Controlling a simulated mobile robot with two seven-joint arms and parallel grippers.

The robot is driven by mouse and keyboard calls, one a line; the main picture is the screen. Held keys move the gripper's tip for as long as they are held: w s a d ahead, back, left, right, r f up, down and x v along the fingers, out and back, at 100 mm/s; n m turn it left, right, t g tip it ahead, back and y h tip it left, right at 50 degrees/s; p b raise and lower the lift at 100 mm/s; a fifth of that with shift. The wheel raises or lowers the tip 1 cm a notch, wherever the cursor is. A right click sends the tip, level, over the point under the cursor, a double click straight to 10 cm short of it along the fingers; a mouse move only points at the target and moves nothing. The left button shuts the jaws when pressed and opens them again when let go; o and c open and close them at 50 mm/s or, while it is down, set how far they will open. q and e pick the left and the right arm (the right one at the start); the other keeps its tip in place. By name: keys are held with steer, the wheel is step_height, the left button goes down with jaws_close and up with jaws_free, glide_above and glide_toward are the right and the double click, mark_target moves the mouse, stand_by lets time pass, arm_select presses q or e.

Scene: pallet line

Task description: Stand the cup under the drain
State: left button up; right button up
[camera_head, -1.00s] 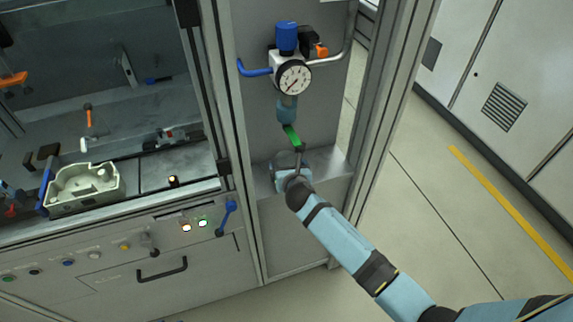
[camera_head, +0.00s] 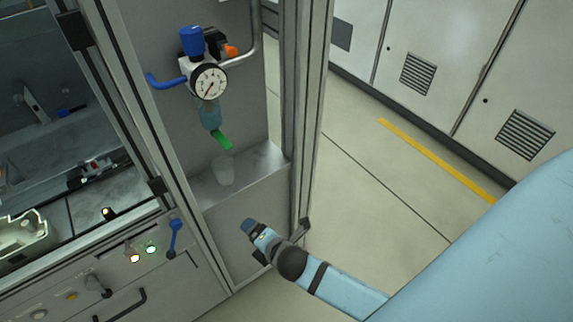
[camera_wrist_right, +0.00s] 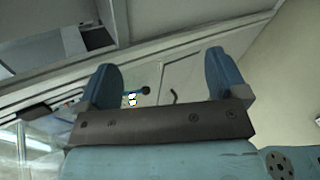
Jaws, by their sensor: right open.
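The clear cup (camera_head: 223,171) stands upright on the ledge (camera_head: 260,163) of the cabinet. It is below the green drain lever (camera_head: 221,140), which hangs under the bluish bowl (camera_head: 210,115) of the gauge unit. The cup is faint and see-through, so its exact alignment with the drain outlet is hard to tell. My right gripper (camera_head: 249,228) is below and in front of the ledge, apart from the cup. In the right wrist view its two blue fingers (camera_wrist_right: 162,76) are spread wide with nothing between them. My left gripper does not show.
The pressure gauge (camera_head: 208,82) and blue handle (camera_head: 166,80) stick out above the ledge. A cabinet post (camera_head: 302,120) stands to its right. A blue lever (camera_head: 175,238) is on the panel at left. Open floor (camera_head: 370,170) lies to the right.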

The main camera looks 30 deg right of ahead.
steer(key=s+d+f+m+y, duration=0.1)
steer(key=s+m+y, duration=0.1)
steer(key=s+m, duration=1)
steer(key=shift+s+d+f+m+g, duration=0.2)
steer(key=shift+d+m+g, duration=0.15)
steer(key=shift+m, duration=3.15)
step_height(320, 180, up, 8)
steer(key=p, duration=0.8)
steer(key=shift+d+p, duration=0.25)
steer(key=shift+p, duration=0.15)
steer(key=shift+a+r, duration=0.1)
steer(key=shift+r, duration=0.25)
